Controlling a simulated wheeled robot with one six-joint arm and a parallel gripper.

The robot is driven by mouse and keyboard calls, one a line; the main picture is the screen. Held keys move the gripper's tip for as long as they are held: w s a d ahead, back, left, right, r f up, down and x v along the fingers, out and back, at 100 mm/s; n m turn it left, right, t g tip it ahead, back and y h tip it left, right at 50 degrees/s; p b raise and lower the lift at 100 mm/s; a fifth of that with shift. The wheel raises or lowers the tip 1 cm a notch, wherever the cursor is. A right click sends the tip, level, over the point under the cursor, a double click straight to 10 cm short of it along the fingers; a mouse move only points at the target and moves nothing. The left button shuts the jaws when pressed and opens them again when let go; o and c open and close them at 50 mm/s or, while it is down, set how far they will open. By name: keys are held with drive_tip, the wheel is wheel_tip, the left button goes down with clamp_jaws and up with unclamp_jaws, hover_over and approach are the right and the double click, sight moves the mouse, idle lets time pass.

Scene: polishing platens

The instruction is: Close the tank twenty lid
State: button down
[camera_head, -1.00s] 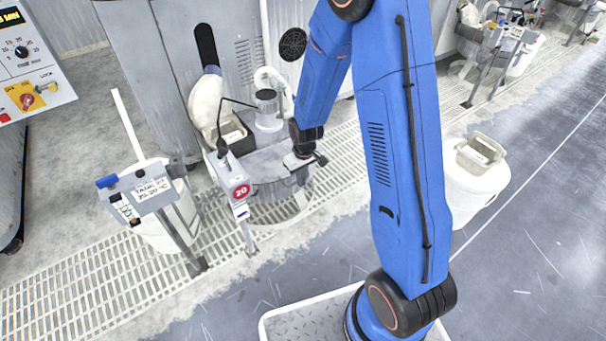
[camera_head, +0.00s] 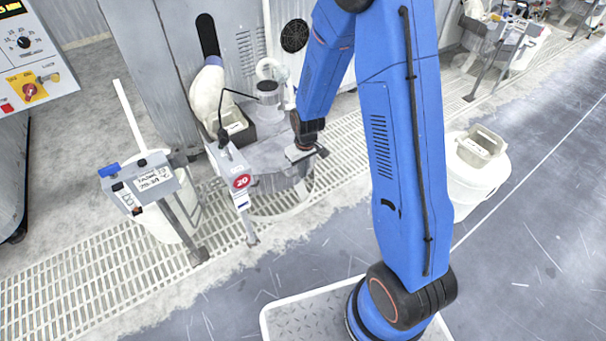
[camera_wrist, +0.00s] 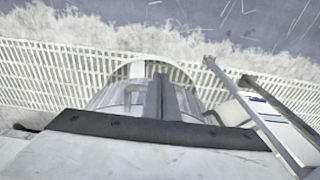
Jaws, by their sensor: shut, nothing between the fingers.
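Tank twenty carries a red round tag marked 20 (camera_head: 241,181) on its front post, left of centre in the head view. Its pale, see-through lid (camera_head: 270,160) shows as a flat panel behind the tag; the exact lid angle is hard to tell. My gripper (camera_head: 302,153) is at the right side of the lid; whether it touches is unclear. In the wrist view my gripper's grey fingers (camera_wrist: 164,97) are together and empty, in front of a clear curved wall (camera_wrist: 120,97). The gripper's own body hides the lower part of that view.
A labelled sign stand (camera_head: 150,183) with a white bucket is left of the tank. A dark-rimmed box (camera_head: 238,124) and a clear jar (camera_head: 268,97) stand behind. A white container (camera_head: 478,185) is at right.

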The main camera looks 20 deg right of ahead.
drive_tip(key=s+d+r+m+t, duration=0.1)
drive_tip(key=s+d+r, duration=0.2)
drive_tip(key=s+r, duration=0.75)
drive_tip(key=s+d+r+m+t, duration=0.15)
drive_tip(key=s+r, duration=0.45)
drive_tip(key=r, duration=0.9)
drive_tip(key=s+d+r, duration=0.1)
drive_tip(key=s+r, duration=0.3)
drive_tip(key=s, duration=0.3)
drive_tip(key=s+d+r+m+t, duration=0.1)
drive_tip(key=s+d+r, duration=0.1)
drive_tip(key=s+r, duration=0.3)
drive_tip(key=s, duration=0.2)
drive_tip(key=shift+s+r, duration=0.3)
drive_tip(key=shift+s, duration=0.05)
drive_tip(key=shift+d, duration=0.1)
